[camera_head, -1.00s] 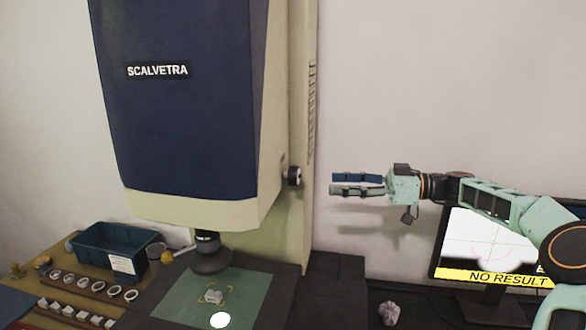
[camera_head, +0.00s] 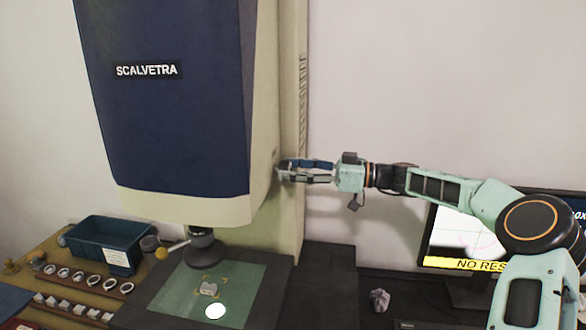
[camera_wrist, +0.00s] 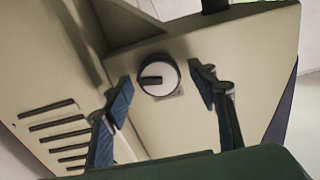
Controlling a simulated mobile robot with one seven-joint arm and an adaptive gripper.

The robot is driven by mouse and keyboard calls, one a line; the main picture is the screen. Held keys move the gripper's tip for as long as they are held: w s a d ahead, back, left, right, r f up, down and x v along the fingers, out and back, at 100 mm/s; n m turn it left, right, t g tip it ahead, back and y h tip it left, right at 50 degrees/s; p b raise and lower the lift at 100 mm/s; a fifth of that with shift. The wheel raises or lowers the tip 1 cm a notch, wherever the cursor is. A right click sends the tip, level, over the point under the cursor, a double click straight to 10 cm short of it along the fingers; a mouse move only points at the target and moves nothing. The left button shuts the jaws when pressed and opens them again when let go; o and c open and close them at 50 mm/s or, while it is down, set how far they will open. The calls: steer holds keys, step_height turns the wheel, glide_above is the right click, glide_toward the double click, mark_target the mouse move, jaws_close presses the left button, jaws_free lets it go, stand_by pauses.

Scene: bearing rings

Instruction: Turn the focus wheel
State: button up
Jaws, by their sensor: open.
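The focus wheel (camera_wrist: 158,75) shows in the wrist view as a round knob with a pale face and a dark bar, on the beige side of the machine. My gripper (camera_wrist: 164,88) is open, with one fingertip to the left of the wheel and one to the right, and a gap on both sides. In the head view my gripper (camera_head: 282,170) reaches from the right to the side of the blue and beige SCALVETRA machine (camera_head: 165,120).
A monitor (camera_head: 447,232) stands at the right behind my arm. Below the machine is a green stage (camera_head: 240,302) with a small grey part (camera_head: 209,288). A blue bin (camera_head: 90,235) and rows of rings are at the left. Crumpled paper (camera_head: 380,300) lies at the lower right.

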steer(key=shift+c, duration=0.3)
steer(key=c, duration=1.1)
steer(key=shift+w+m+b, duration=0.1)
steer(key=shift+m+b, duration=1.25)
steer(key=shift+m, duration=0.85)
steer(key=o, duration=1.2)
steer(key=shift+c, duration=0.2)
steer(key=shift+d, duration=0.1)
steer(key=s+d, duration=0.2)
steer(key=d, duration=0.9)
steer(key=shift+s+d, duration=0.2)
steer(key=shift+d, duration=0.2)
